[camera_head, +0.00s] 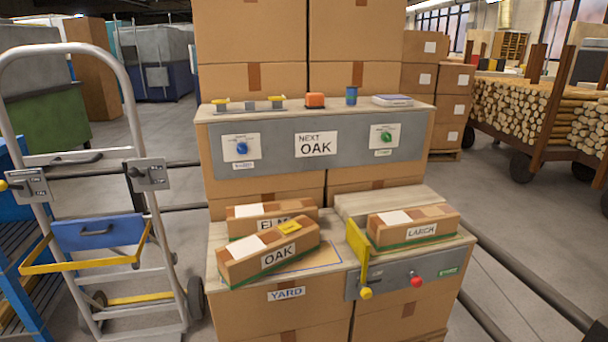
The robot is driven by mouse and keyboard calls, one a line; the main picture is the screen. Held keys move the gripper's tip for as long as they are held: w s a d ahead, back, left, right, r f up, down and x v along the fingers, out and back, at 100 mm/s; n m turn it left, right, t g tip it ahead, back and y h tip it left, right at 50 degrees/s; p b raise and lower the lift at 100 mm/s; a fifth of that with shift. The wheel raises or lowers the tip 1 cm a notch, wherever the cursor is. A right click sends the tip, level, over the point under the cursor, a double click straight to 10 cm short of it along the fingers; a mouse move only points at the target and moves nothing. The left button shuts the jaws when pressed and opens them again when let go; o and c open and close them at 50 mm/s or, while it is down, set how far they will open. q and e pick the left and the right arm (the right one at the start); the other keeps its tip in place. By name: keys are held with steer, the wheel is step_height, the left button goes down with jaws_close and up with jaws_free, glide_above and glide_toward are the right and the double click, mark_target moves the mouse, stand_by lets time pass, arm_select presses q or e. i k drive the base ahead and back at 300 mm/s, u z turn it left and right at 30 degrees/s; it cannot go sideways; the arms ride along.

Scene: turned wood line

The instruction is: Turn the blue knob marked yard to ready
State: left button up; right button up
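The blue knob (242,148) sits on a white plate at the left of the upright grey panel (270,168). A small label under it is too small to read surely, and so are the marks above the knob. Its pointing direction is not clear. A green knob (386,137) sits on a similar plate at the panel's right end. Between them a white sign (316,144) reads NEXT OAK. Neither of my grippers shows in the head view.
Below the panel, boxes marked OAK (240,264), ELM (240,220) and LARCH (440,222) lie on a ledge marked YARD (286,294) at its front. A yellow lever (357,250) stands between them. A hand truck (115,100) stands left. Small items line the top shelf (345,109).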

mark_target(242, 149)
steer(key=u, duration=1.45)
steer(key=i, duration=0.85)
steer(key=z, duration=0.45)
